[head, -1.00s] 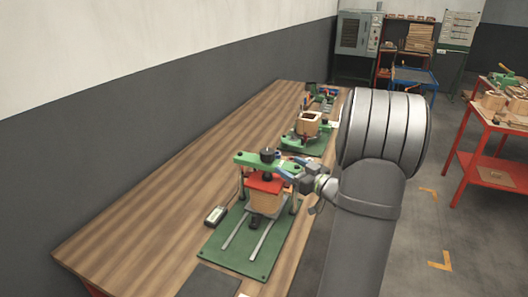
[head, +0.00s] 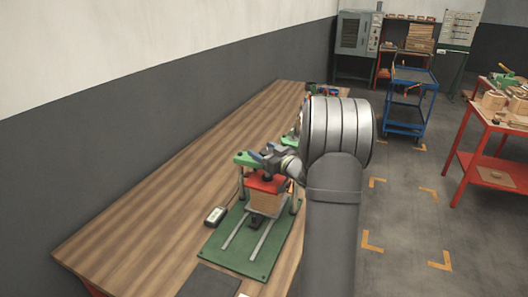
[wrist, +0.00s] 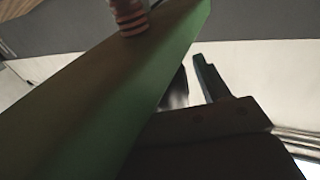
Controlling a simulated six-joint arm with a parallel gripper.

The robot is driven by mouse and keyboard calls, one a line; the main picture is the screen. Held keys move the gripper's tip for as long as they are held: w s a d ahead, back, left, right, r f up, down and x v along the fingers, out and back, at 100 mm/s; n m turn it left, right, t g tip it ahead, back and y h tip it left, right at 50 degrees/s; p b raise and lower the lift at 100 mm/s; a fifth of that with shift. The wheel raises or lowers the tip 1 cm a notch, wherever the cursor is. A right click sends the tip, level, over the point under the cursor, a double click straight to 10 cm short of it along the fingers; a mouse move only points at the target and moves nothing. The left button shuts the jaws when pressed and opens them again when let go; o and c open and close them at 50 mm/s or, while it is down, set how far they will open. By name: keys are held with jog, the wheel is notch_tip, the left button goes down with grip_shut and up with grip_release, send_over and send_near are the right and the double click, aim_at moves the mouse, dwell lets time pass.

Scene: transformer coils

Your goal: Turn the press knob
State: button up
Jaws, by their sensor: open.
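The press stands on a green base plate (head: 238,252), with a green crossbar (head: 244,159) on posts. A red plate (head: 264,183) sits under the crossbar on a wooden block (head: 264,203). My gripper (head: 262,157) is open at the top of the press, over the crossbar's middle. It covers the dark press knob in the head view, and I cannot tell whether the fingers touch the knob. In the wrist view the green crossbar (wrist: 90,100) runs diagonally very close to the camera. A dark part fills the lower right there; the knob is not clearly seen.
A small meter (head: 215,216) lies left of the press on the wooden table (head: 150,220). A second green fixture behind the press is mostly hidden by my arm. The table's left side is clear. A blue cart (head: 411,100) and red bench (head: 490,128) stand right.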

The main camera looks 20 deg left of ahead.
jog(key=c, duration=1)
jog(key=shift+w+r+m+t+h, duration=0.1)
jog(key=shift+m+t+h, duration=0.9)
jog(key=shift+t, duration=0.5)
jog(key=shift+w+d+m+t+h, duration=0.1)
jog(key=shift+m+t+h, duration=0.55)
jog(key=shift+m+t, duration=0.1)
jog(key=shift+w+d+m+t+h, duration=0.1)
jog(key=shift+m+t+h, duration=0.55)
jog(key=shift+t, duration=0.1)
jog(key=o, duration=1)
jog(key=shift+d, duration=0.1)
jog(key=v, duration=1.7)
jog(key=shift+s, duration=0.2)
